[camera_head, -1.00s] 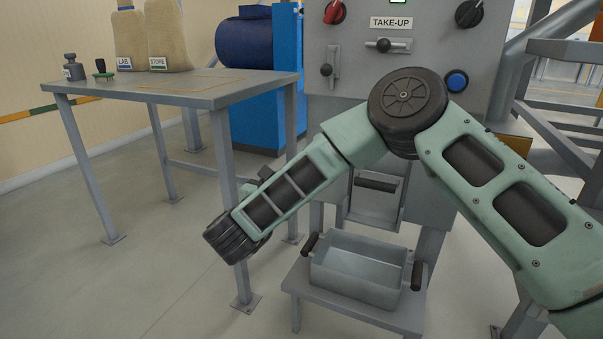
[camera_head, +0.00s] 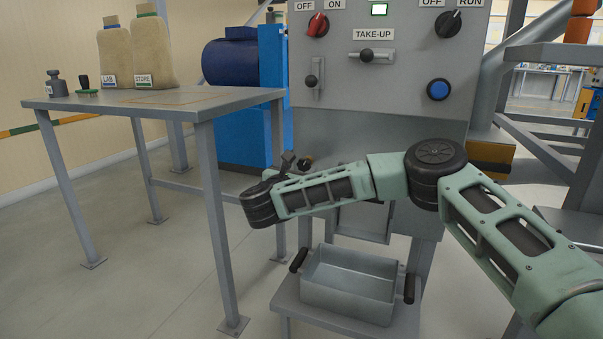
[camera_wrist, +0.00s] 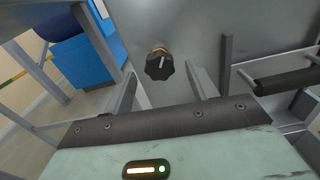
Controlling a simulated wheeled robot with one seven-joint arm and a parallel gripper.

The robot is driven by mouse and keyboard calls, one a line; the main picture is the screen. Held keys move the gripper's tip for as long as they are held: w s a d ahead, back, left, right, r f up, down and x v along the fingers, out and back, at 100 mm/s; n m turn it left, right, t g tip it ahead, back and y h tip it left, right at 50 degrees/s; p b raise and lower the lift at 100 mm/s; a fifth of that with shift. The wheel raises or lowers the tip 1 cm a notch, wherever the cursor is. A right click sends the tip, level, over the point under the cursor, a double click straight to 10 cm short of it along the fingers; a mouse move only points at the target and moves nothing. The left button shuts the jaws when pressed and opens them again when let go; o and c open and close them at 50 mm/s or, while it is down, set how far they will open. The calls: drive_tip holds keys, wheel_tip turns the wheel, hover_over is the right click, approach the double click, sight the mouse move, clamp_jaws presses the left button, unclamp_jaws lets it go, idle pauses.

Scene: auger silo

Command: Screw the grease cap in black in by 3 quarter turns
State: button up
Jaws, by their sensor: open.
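The black grease cap (camera_wrist: 159,66) is a lobed knob with a white mark pointing up in the wrist view. It sits on a brass-coloured fitting on the grey machine panel. In the head view the cap (camera_head: 305,163) is small, low on the panel's left side, just beyond my gripper. My gripper (camera_wrist: 162,76) is open and empty. Its two fingers show left and right of the cap in the wrist view, with the cap ahead between them and no visible contact. In the head view my gripper (camera_head: 285,163) is mostly hidden behind my wrist.
The panel (camera_head: 400,90) carries a red switch (camera_head: 318,25), take-up lever (camera_head: 372,56) and blue button (camera_head: 438,90). A grey bin (camera_head: 350,285) stands below on a low stand. A table (camera_head: 165,105) with sacks stands left. A black handle (camera_wrist: 285,80) is right of the cap.

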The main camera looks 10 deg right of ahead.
drive_tip(key=shift+x, duration=1.15)
drive_tip(key=c, duration=1)
drive_tip(key=shift+r+n, duration=0.1)
drive_tip(key=shift+n, duration=0.2)
